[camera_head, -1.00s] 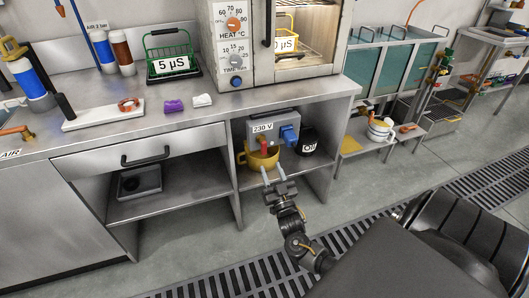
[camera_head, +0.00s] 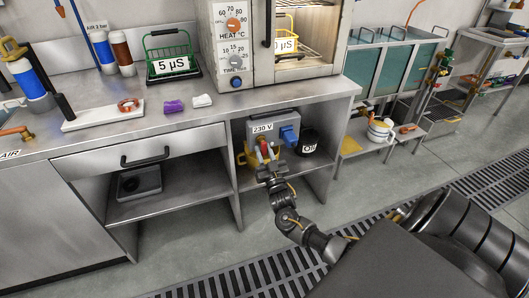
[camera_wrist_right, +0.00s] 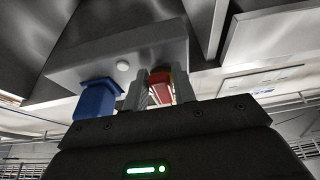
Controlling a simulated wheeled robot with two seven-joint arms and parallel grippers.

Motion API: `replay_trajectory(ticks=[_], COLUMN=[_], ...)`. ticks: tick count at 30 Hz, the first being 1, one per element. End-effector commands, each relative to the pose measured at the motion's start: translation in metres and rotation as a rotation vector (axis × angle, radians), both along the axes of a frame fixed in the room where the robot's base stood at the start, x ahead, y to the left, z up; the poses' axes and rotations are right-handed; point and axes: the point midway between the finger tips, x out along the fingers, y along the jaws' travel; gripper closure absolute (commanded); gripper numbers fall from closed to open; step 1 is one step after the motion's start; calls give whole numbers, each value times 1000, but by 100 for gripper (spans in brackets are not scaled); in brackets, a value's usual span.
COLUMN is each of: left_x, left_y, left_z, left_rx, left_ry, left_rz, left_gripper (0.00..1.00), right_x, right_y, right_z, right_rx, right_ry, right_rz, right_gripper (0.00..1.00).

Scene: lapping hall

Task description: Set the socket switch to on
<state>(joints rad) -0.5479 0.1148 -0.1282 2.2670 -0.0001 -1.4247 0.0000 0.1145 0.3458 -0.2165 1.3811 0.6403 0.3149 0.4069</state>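The socket box (camera_head: 287,122) is a grey box labelled 230 V on the shelf under the bench. It has a red switch lever (camera_head: 264,149) on its left and a blue plug part (camera_head: 289,136) on its right. My right gripper (camera_head: 267,160) is open in front of the lever, a finger on each side. The right wrist view shows the red lever (camera_wrist_right: 161,93) between the fingertips (camera_wrist_right: 160,88), with the blue part (camera_wrist_right: 96,99) to the left. Whether the fingers touch the lever is unclear. My left gripper is out of view.
A black can (camera_head: 308,142) stands right of the box. The bench top (camera_head: 120,125) overhangs the shelf, and a divider (camera_head: 236,190) is to the left.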

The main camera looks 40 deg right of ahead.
Motion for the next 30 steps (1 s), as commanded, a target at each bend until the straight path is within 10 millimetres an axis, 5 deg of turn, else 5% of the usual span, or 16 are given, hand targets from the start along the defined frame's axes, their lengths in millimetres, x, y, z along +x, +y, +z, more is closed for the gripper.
replay_trajectory(ticks=[6,17,30], left_x=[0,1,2], left_y=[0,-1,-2], left_z=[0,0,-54], left_rx=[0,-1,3], left_ry=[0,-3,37], left_rz=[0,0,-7], left_gripper=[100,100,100], right_x=[0,-1,-5], right_y=[0,-3,-14], right_z=[0,1,6], right_rx=[0,-61,-396], right_ry=[0,21,139], right_rz=[0,-2,-2], right_gripper=[100,100,100])
